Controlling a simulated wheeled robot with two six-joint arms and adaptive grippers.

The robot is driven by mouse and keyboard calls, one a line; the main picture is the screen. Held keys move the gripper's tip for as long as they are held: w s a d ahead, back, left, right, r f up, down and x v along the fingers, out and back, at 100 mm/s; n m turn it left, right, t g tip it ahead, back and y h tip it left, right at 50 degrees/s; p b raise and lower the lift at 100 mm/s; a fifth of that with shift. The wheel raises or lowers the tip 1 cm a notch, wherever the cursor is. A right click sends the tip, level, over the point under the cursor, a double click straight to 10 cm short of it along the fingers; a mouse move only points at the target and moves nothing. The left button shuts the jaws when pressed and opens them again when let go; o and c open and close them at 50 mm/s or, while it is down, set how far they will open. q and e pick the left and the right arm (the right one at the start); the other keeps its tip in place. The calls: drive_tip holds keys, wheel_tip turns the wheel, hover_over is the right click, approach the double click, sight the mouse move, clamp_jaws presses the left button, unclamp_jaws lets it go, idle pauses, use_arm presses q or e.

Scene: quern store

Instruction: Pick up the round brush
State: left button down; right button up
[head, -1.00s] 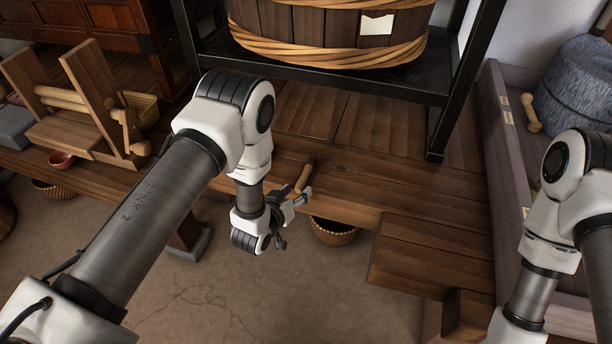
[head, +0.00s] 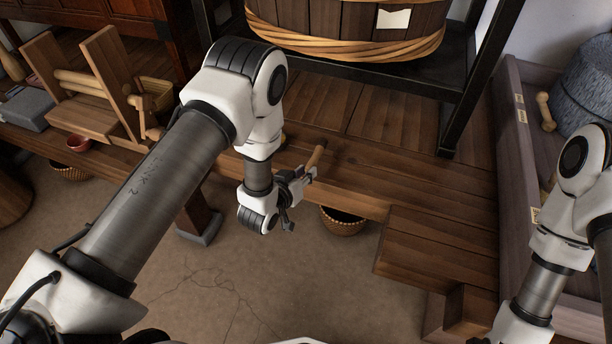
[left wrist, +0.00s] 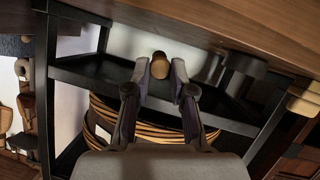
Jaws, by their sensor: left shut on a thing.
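The round brush (head: 315,158) shows in the head view as a short brown wooden handle, tilted up from the jaws of my left gripper (head: 301,178) near the front edge of the wooden bench. In the left wrist view its brown round end (left wrist: 160,66) shows between the two fingertips of my left gripper (left wrist: 161,72). My left gripper is shut on it. The jaws hide the rest of the brush, and I cannot tell whether it touches the bench. My right arm is at the right edge of the head view, with its gripper out of frame.
The bench (head: 385,170) has bare planks around the brush. A big wooden tub (head: 345,40) stands behind on a black metal frame (head: 467,90). A wicker basket (head: 343,222) is below the bench edge. A wooden press-like stand (head: 85,122) is at left, a walled trough (head: 507,160) at right.

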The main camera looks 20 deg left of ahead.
use_arm(q)
drive_tip(key=s+a+r+p, duration=0.1)
drive_tip(key=s+a+p, duration=0.2)
drive_tip(key=s+a, duration=0.7)
drive_tip(key=shift+a, duration=1.1)
drive_tip(key=shift+w, duration=0.1)
